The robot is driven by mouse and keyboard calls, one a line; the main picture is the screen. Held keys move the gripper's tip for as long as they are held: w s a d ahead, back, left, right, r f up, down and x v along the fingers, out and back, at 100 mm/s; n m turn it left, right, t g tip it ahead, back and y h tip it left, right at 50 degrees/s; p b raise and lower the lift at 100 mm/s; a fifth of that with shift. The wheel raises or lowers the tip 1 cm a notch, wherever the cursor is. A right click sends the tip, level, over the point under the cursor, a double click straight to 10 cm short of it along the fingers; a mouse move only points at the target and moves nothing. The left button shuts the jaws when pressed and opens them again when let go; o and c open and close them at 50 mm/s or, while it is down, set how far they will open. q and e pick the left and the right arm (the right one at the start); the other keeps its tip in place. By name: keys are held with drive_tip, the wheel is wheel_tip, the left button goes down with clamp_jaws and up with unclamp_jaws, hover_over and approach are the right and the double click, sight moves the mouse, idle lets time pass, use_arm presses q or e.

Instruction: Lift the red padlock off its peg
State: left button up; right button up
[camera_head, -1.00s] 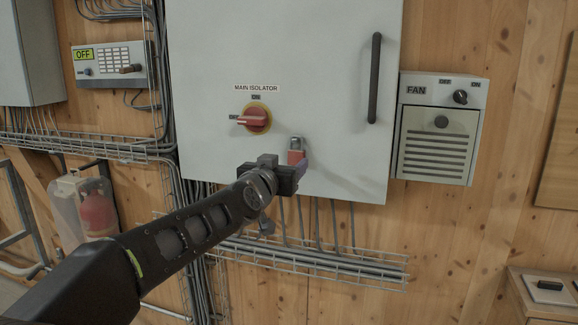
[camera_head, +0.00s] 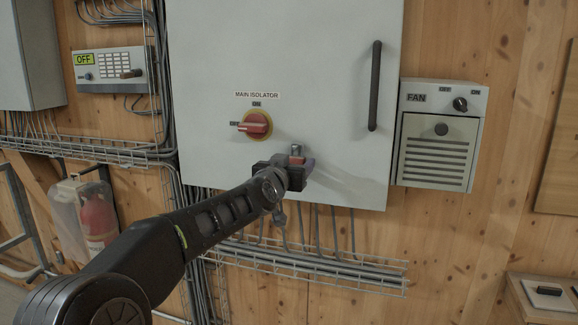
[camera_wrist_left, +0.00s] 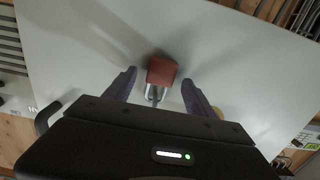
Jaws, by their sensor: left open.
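The red padlock (camera_head: 296,159) hangs on the front of the grey cabinet (camera_head: 320,60), below and right of the red isolator knob. My left gripper (camera_head: 297,172) is at the padlock and hides its lower part in the head view. In the left wrist view the padlock's red body (camera_wrist_left: 161,71) and its metal shackle (camera_wrist_left: 155,93) show between the two purple fingers of my left gripper (camera_wrist_left: 160,88). The fingers are open, with a gap on each side of the padlock. The peg cannot be made out clearly. My right gripper is not in view.
The red and yellow isolator knob (camera_head: 256,125) is left of the padlock. A dark door handle (camera_head: 375,85) stands out at the cabinet's right. The fan box (camera_head: 437,135) is further right. Cables and a wire tray (camera_head: 320,265) run below the cabinet.

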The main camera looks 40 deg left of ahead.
use_arm(q)
drive_tip(key=shift+w, duration=0.3)
drive_tip(key=shift+c, duration=0.5)
clamp_jaws()
